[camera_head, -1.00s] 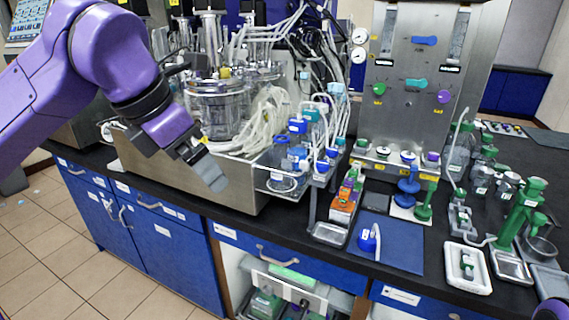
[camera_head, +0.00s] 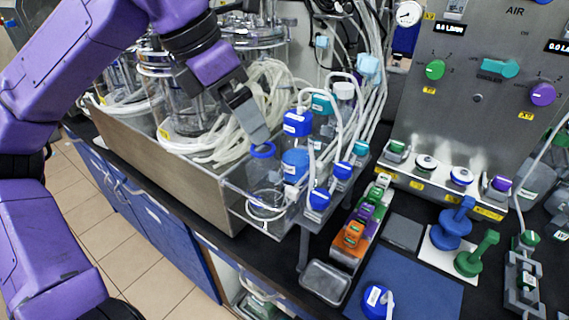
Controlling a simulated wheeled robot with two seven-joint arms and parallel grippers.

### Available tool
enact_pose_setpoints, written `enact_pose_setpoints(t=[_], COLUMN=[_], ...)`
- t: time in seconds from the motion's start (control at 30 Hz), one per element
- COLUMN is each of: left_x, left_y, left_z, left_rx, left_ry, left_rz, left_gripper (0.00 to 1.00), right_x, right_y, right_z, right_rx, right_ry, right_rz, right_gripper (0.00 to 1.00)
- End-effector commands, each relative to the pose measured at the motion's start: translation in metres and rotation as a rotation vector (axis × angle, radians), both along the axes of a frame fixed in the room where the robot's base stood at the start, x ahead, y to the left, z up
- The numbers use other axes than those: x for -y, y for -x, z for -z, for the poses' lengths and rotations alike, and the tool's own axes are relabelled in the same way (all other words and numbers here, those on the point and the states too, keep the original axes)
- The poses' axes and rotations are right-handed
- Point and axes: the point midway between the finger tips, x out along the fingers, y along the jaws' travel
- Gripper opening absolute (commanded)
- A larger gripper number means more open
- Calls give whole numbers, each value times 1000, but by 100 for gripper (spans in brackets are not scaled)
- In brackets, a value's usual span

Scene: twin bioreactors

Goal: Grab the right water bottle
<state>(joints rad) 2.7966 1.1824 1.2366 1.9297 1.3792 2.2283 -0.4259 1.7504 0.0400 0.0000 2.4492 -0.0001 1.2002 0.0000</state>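Several capped bottles stand in a clear holder (camera_head: 240,205) on the front right of the steel bioreactor housing. They include a blue-capped bottle (camera_head: 297,125) at the back, one with a large blue cap (camera_head: 295,165) in front of it, and smaller ones with blue caps (camera_head: 318,200). I cannot tell which is the right water bottle. My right gripper is out of view.
White tubes run over the bottles and beside the glass vessels (camera_head: 185,105). An orange, purple and green rack (camera_head: 352,235) and a metal tray (camera_head: 325,282) stand to the right. A blue mat (camera_head: 410,285) lies at the front, with a blue-capped item (camera_head: 376,298) on it.

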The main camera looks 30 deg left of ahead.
Motion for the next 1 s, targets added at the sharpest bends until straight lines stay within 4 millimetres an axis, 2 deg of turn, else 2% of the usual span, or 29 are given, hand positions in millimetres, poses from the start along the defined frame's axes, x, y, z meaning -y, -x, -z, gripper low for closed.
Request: enact_pose_setpoints(t=[0.2,0.43,0.63,0.9,0.93,1.0], left_x=[6,15,25,26,26,27], left_y=[-11,-21,-32,-34,-34,-34], left_z=[33,59,90,96,96,96], left_rx=[-4,-4,-4,0,0,0], left_ry=[-2,-2,1,2,2,2], left_rz=[2,2,2,1,1,1], left_gripper=[100,100,100,100,94,71], right_x=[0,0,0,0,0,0], right_y=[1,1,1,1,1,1], right_z=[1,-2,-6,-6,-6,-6], right_rx=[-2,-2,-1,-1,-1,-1], right_ry=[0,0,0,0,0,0], right_rz=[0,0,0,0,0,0], right_gripper=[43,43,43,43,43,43])
